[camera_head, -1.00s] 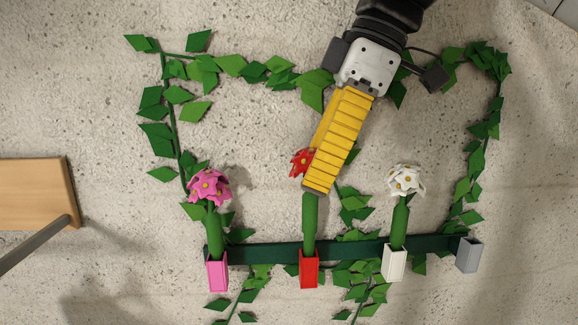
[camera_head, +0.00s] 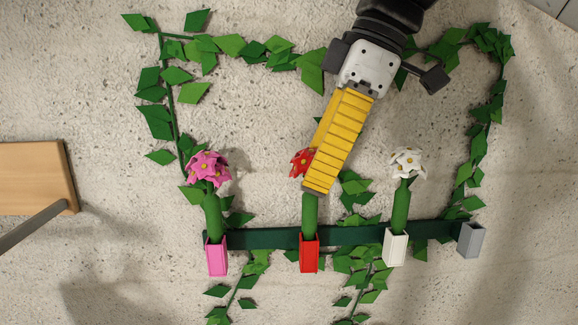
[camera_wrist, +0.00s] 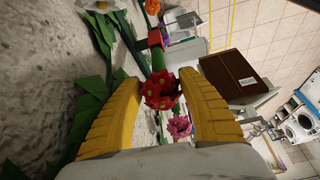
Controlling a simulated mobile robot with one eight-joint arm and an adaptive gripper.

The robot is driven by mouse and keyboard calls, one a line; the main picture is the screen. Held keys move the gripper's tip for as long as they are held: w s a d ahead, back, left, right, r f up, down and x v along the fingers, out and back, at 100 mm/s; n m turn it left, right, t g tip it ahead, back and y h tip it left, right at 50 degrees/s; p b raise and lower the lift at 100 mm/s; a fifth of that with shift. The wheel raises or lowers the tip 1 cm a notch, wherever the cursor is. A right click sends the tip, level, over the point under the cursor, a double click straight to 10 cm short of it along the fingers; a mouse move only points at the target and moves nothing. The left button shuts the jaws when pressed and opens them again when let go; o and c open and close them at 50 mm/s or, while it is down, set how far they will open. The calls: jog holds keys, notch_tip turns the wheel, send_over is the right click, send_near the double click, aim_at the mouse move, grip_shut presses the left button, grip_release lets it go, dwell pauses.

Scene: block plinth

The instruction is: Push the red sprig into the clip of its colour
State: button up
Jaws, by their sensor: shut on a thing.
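The red sprig has a red flower (camera_head: 300,162) on a thick green stem (camera_head: 309,215). My gripper (camera_head: 318,188) is shut on the red sprig, its yellow fingers covering part of the flower and upper stem. The wrist view shows the red flower (camera_wrist: 161,90) between both fingers. The red clip (camera_head: 309,253) is on the dark green rail (camera_head: 265,238), directly below the stem. The stem's lower end meets the clip's top and is hidden there, so I cannot tell how deep it sits.
A pink flower (camera_head: 208,168) stands in a pink clip (camera_head: 217,256) to the left, a white flower (camera_head: 407,162) in a white clip (camera_head: 395,247) to the right. A grey clip (camera_head: 471,240) is empty. Leafy vines frame the wall. A wooden board (camera_head: 35,178) is at far left.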

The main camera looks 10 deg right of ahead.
jog(key=o, duration=1.3)
jog(key=shift+o, duration=0.2)
jog(key=shift+s, duration=0.1)
jog(key=o, duration=0.3)
jog(key=shift+o, duration=0.6)
jog(key=shift+s, duration=0.15)
jog(key=shift+r, duration=0.15)
